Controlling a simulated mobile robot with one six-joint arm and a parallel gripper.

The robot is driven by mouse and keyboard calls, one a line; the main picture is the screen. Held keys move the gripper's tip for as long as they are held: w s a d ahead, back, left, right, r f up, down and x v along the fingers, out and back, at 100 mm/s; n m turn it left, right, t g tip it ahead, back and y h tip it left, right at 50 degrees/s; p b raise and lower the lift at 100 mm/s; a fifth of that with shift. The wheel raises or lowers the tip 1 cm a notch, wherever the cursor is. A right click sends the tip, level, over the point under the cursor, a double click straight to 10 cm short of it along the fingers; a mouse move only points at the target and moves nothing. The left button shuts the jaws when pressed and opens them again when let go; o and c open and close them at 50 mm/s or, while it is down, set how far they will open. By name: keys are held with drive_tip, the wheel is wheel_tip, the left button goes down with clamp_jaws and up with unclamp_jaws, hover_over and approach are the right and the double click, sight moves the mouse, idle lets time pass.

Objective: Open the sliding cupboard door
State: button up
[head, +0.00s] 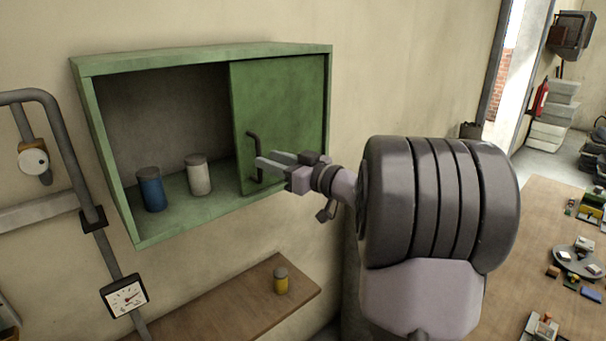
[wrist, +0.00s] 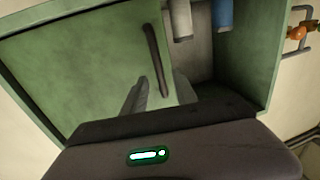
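The green cupboard (head: 205,52) is mounted on the wall. Its green sliding door (head: 285,105) covers the right part, and the left part stands open. A dark vertical bar handle (head: 252,150) is near the door's left edge; the handle also shows in the wrist view (wrist: 154,50). My gripper (head: 265,159) is at the lower half of the handle, its two fingers apart and pointing at the door. The fingers also show in the wrist view (wrist: 146,94), close beside the handle's lower end. I cannot tell whether the fingers straddle or touch the handle.
A blue canister (head: 152,190) and a white canister (head: 198,176) stand inside the open left part. Grey pipes with a gauge (head: 125,296) run at the left. A cluttered table (head: 535,240) is at the right.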

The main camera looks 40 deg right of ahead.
drive_tip(key=s+d+b, duration=0.1)
drive_tip(key=s+d, duration=0.1)
drive_tip(key=s, duration=1)
drive_tip(key=shift+s+d, duration=0.2)
drive_tip(key=shift+s, duration=0.1)
drive_tip(key=shift+w, duration=0.1)
drive_tip(key=w+a+f+m+g+h+b, duration=0.15)
drive_tip(key=a+f+m+h+b, duration=0.3)
drive_tip(key=f+b, duration=0.5)
drive_tip(key=w+a+f+m+g+h+b, duration=0.1)
drive_tip(key=w+a+f+m+h+b, duration=0.25)
drive_tip(key=f+b, duration=0.6)
drive_tip(key=s+a+f+g+y+b, duration=0.3)
drive_tip(key=s+a+f+b, duration=0.4)
drive_tip(key=s+a+f, duration=0.3)
drive_tip(key=s+a+f+n+g+y+b, duration=0.1)
drive_tip(key=s+a+f+g+y+b, duration=0.2)
drive_tip(key=s+a+f+g+b, duration=0.3)
drive_tip(key=s+a+f+b, duration=0.1)
drive_tip(key=s+a+f, duration=0.4)
drive_tip(key=a+f, duration=0.3)
wheel_tip(320, 180, down, 4)
drive_tip(key=shift+s+a+f+y, duration=0.1)
drive_tip(key=shift+s+a+y, duration=0.1)
drive_tip(key=shift+a+y, duration=0.15)
